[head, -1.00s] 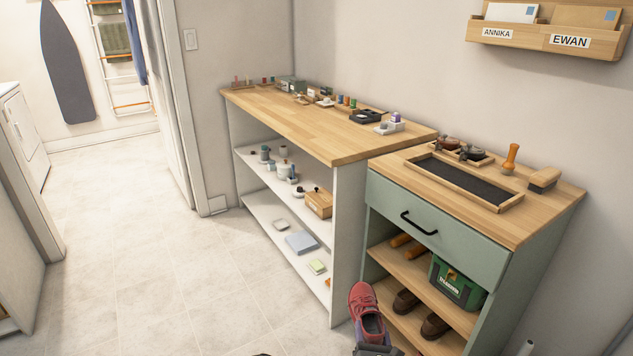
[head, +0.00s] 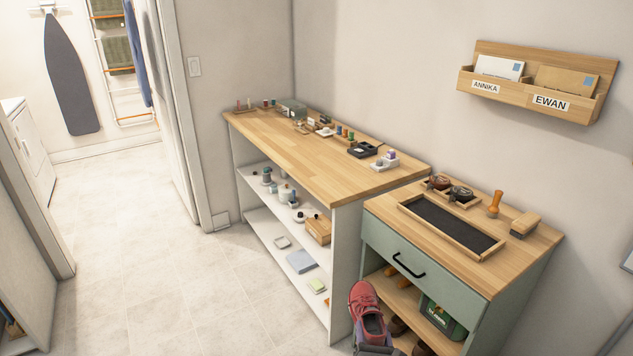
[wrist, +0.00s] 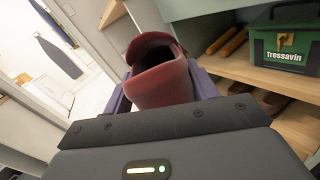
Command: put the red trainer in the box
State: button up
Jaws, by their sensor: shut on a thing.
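The red trainer (head: 365,301) is at the bottom of the head view, toe up, in front of the green cabinet. It also fills the middle of the wrist view (wrist: 160,82), its opening facing my wrist. My gripper (wrist: 163,92) is shut on the trainer's heel end, with a finger on each side. In the head view only the top of my gripper (head: 375,349) shows below the shoe. A green box with a handle (wrist: 291,45), lettered "Tressavin", sits on the cabinet's shelf. It shows partly in the head view (head: 440,318). I cannot tell if it is the task's box.
The green cabinet (head: 415,262) has a drawer and open shelves with brown shoes (head: 398,326) low down. A black-lined wooden tray (head: 487,253) lies on its top. A long wooden bench (head: 290,146) with white shelves stands beside it. The tiled floor at left is clear.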

aim_at(378, 340)
jog(key=r+p, duration=0.2)
jog(key=r, duration=0.1)
jog(key=r+p, duration=0.3)
jog(key=r, duration=0.1)
jog(key=s+r+p, duration=0.1)
jog(key=r+p, duration=0.2)
jog(key=shift+r, duration=0.15)
jog(key=s+f, duration=0.2)
jog(key=f, duration=0.1)
jog(key=s+f, duration=0.2)
jog(key=shift+f, duration=0.15)
jog(key=shift+s+a+f, duration=0.1)
jog(key=shift+s, duration=0.2)
jog(key=shift+w, duration=0.1)
